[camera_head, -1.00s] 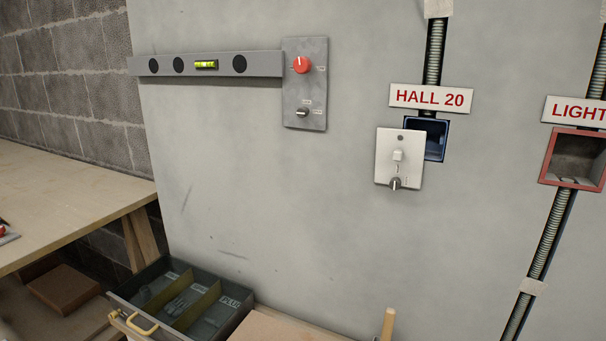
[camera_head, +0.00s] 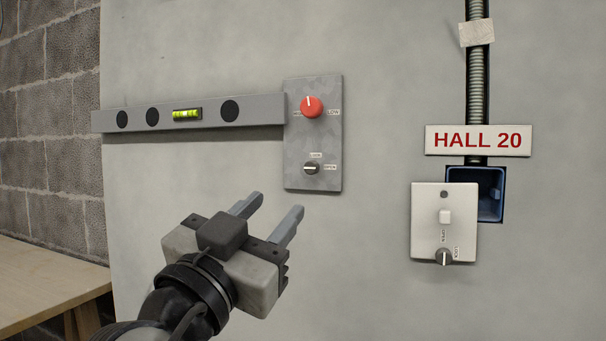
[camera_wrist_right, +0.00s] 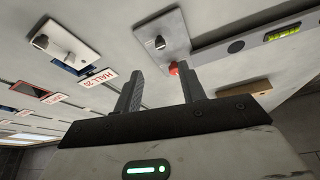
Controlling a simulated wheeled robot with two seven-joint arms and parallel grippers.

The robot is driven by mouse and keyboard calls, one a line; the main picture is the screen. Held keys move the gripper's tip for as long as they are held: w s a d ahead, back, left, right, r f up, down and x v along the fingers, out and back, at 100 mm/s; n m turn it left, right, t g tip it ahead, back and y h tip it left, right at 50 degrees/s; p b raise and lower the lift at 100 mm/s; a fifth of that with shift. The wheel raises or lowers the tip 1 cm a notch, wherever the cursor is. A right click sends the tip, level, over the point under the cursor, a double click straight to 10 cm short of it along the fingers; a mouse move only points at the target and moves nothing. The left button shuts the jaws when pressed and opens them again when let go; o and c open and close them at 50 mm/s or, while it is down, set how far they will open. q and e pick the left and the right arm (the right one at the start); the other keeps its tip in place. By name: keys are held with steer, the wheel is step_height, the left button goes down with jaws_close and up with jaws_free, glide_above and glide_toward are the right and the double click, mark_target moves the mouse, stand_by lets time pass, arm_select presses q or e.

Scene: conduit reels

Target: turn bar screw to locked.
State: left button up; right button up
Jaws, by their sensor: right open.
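A grey plate (camera_head: 328,145) on the wall sits at the right end of the level bar (camera_head: 190,114). It carries a red knob (camera_head: 311,106) above and a small grey knob (camera_head: 311,169) below, both with small labels that are hard to read. The red knob's white mark points roughly up. I cannot tell for sure which knob is the bar screw. My right gripper (camera_head: 276,204) is open and empty, below and left of the plate, apart from it. In the right wrist view the red knob (camera_wrist_right: 174,69) shows between the fingers. My left gripper is out of view.
A white plate (camera_head: 427,218) with its own knob (camera_head: 443,257) hangs to the right, partly over a blue wall box (camera_head: 490,190) under the HALL 20 sign (camera_head: 478,140). A wooden bench (camera_head: 45,285) stands at lower left. The wall between is clear.

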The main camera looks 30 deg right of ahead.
mark_target(310, 170)
steer(key=p+x, duration=0.1)
steer(key=x, duration=0.8)
steer(key=shift+w+d+r, duration=0.1)
steer(key=shift+w+d, duration=0.15)
steer(key=shift+w+d+r, duration=0.1)
steer(key=shift+w+d, duration=0.15)
steer(key=shift+d, duration=0.1)
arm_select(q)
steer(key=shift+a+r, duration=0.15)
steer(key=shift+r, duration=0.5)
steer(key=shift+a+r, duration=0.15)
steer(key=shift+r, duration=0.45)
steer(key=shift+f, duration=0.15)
arm_select(e)
jaws_close()
